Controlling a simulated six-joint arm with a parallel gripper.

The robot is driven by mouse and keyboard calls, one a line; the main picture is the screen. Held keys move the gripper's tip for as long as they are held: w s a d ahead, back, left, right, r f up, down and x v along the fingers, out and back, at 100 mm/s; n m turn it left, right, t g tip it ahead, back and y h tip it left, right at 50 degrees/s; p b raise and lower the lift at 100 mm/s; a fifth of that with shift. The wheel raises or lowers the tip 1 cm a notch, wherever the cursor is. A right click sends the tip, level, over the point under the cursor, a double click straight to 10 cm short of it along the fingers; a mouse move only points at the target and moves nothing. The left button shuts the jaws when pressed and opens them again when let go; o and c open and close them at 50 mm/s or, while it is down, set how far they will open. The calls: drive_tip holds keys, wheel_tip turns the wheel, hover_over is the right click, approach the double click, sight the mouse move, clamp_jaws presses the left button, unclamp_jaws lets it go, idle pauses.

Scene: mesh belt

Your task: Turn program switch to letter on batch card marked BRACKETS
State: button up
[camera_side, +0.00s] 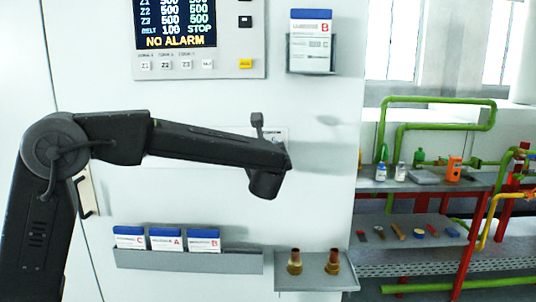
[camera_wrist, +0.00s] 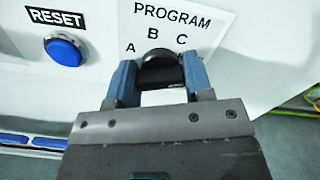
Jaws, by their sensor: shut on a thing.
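The program switch (camera_wrist: 160,70) is a dark round knob below the word PROGRAM, with letters A, B and C around it. My gripper (camera_wrist: 159,78) is shut on the knob, one blue finger on each side. Which letter the knob points to cannot be told. In the side view my wrist hides the switch and fingers. Three batch cards stand in the lower rack (camera_side: 190,262): a C card (camera_side: 129,239), an A card (camera_side: 165,241) and a B card (camera_side: 205,243). Their names are too small to read surely. An upper holder (camera_side: 311,69) has cards showing B and C.
A blue RESET button (camera_wrist: 64,51) lies left of the switch. A display (camera_side: 176,23) reads NO ALARM, with several buttons below it. Two brass fittings (camera_side: 294,262) stand on a small shelf (camera_side: 316,284) at lower right. A shelf rack with green pipes is farther right.

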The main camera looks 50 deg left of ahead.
drive_tip(key=n, duration=0.4)
drive_tip(key=shift+n, duration=0.3)
drive_tip(key=n, duration=0.4)
drive_tip(key=shift+n, duration=0.3)
drive_tip(key=n, duration=0.4)
drive_tip(key=shift+f+n, duration=0.1)
drive_tip(key=shift+n, duration=2.1)
drive_tip(key=o, duration=0.9)
